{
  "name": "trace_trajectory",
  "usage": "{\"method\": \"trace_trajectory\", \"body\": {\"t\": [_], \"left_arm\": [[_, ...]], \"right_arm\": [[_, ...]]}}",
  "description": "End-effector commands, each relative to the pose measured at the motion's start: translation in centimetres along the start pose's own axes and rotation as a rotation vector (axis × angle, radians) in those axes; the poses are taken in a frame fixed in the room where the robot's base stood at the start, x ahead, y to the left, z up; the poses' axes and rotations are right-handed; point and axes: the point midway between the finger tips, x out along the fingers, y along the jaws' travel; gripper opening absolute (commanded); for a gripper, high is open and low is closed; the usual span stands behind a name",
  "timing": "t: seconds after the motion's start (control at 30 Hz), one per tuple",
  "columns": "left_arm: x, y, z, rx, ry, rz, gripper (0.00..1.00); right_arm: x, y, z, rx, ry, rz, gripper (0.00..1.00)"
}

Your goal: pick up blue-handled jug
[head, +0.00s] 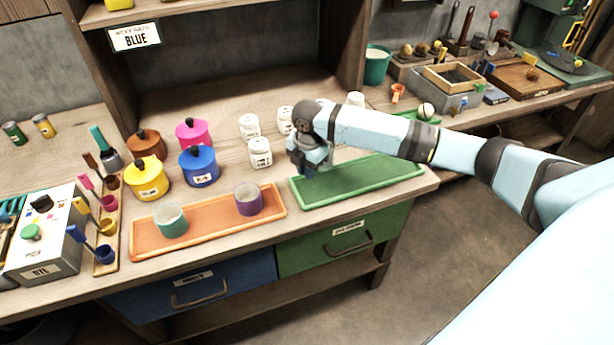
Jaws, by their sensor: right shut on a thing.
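The blue-handled jug (104,254) stands at the near end of a wooden rack on the left of the bench, its blue handle pointing up and left. Other small jugs with yellow, pink, brown and teal handles line the rack behind it. My right gripper (308,168) is over the left end of the green tray (372,181), far to the right of the blue-handled jug. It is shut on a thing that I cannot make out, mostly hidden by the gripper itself. My left gripper is not in view.
An orange tray (150,246) holds a teal cup (170,220) and a purple cup (248,199). Several lidded pots, including a blue one (198,166), and white jars (260,153) stand behind it. A grey box (45,262) flanks the rack. The green tray looks mostly empty.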

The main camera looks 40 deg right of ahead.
Motion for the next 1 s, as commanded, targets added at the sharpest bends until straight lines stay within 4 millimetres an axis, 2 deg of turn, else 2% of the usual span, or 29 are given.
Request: {"method": "trace_trajectory", "body": {"t": [0.5,1.0], "left_arm": [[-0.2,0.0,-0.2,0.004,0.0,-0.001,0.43],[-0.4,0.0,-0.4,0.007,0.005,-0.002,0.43]], "right_arm": [[-7.5,0.2,0.0,0.0,0.0,0.0,0.0],[-12.7,0.3,0.0,-0.001,0.001,-0.001,0.0]]}}
